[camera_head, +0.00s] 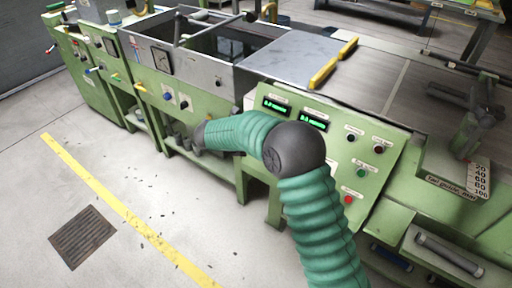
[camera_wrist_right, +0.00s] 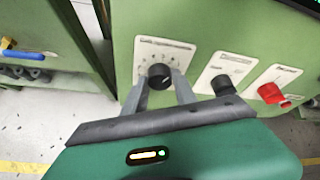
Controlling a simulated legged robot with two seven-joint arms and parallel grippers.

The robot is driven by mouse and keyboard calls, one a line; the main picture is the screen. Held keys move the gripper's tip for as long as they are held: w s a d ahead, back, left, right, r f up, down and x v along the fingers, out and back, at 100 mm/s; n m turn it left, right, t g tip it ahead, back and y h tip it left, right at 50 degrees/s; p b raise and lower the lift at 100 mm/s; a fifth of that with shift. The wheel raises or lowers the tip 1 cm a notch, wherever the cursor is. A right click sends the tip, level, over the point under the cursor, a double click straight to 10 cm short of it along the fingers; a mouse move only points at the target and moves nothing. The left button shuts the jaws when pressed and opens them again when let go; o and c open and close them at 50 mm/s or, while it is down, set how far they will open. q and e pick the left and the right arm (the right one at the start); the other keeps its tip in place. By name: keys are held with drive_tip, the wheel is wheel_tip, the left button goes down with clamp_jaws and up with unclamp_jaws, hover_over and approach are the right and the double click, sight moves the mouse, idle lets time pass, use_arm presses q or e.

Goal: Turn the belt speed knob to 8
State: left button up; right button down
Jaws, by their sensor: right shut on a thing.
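In the right wrist view, a round black knob (camera_wrist_right: 159,72) sits on a white label plate (camera_wrist_right: 160,50) with a printed scale around it. The lettering is too small to read for certain, and I cannot tell which number the knob points at. My right gripper (camera_wrist_right: 157,82) has its two grey fingers on either side of this knob, shut on it. My left gripper is not in view.
A second black knob (camera_wrist_right: 222,85) and a red switch (camera_wrist_right: 271,93) sit just right of the held knob. The panel also carries two green-lit displays (camera_head: 313,119) and a red button (camera_head: 348,199). A blue-handled lever (camera_wrist_right: 22,54) is at the left.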

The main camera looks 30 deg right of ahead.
drive_tip(key=shift+s+f+m+t+y+b, duration=0.2)
drive_tip(key=shift+m+t+b, duration=0.45)
drive_tip(key=shift+m+b, duration=1)
drive_tip(key=shift+s+f+m+t+y+b, duration=0.2)
drive_tip(key=shift+m+t+b, duration=0.5)
drive_tip(key=shift+b, duration=1.7)
drive_tip(key=shift+w+r+m+t+y+b, duration=0.1)
drive_tip(key=shift+m+t+y+b, duration=0.35)
drive_tip(key=shift+m+b, duration=1.25)
drive_tip(key=shift+n+b, duration=0.3)
drive_tip(key=shift+n, duration=0.05)
drive_tip(key=c, duration=1)
unclamp_jaws()
drive_tip(key=shift+h, duration=0.25)
drive_tip(key=shift+r, duration=0.1)
